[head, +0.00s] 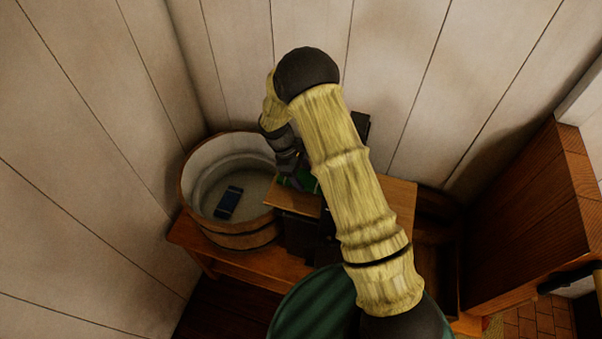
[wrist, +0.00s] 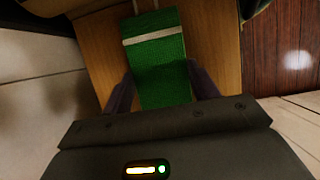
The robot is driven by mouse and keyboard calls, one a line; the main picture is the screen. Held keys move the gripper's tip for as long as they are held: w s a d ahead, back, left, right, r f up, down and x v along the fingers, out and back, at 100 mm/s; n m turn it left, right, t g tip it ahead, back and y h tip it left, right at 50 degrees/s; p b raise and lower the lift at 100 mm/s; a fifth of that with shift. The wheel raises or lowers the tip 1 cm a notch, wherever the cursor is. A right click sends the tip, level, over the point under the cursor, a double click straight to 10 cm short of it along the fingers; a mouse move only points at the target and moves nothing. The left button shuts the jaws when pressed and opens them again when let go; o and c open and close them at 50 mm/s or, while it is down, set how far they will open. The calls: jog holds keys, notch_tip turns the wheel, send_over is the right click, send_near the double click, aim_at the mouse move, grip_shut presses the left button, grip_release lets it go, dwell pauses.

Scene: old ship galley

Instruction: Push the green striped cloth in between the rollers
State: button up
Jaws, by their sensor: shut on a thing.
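The green striped cloth (wrist: 160,70), green with a pale stripe across it, lies between the two dark fingers of my gripper (wrist: 161,78) in the wrist view. My gripper is shut on it, over a wooden board (wrist: 105,60). In the head view a small green part of the cloth (head: 307,181) shows beside my gripper (head: 287,168), above the board's edge (head: 292,201). A dark frame (head: 357,126) stands partly behind my arm. I cannot make out the rollers in either view; my arm covers much of that area.
A round wooden tub (head: 243,240) stands left of the board, with a dark blue item (head: 229,203) inside. The tub and frame share a low wooden bench (head: 190,237). Plank walls close in behind and to the left. A wooden cabinet (head: 535,220) stands at the right.

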aim_at(311, 179)
jog(key=shift+s+d, duration=0.3)
jog(key=shift+d, duration=0.55)
jog(key=shift+s+d, duration=0.3)
jog(key=shift+d, duration=0.5)
jog(key=o, duration=1.2)
jog(key=shift+w+a+r, duration=0.1)
jog(key=shift+a, duration=0.05)
jog(key=shift+a+r, duration=0.1)
jog(key=shift+r, duration=0.25)
jog(key=b+v, duration=0.4)
jog(key=v, duration=1.2)
jog(key=shift+w+a+r, duration=0.1)
jog(key=shift+a+r, duration=0.05)
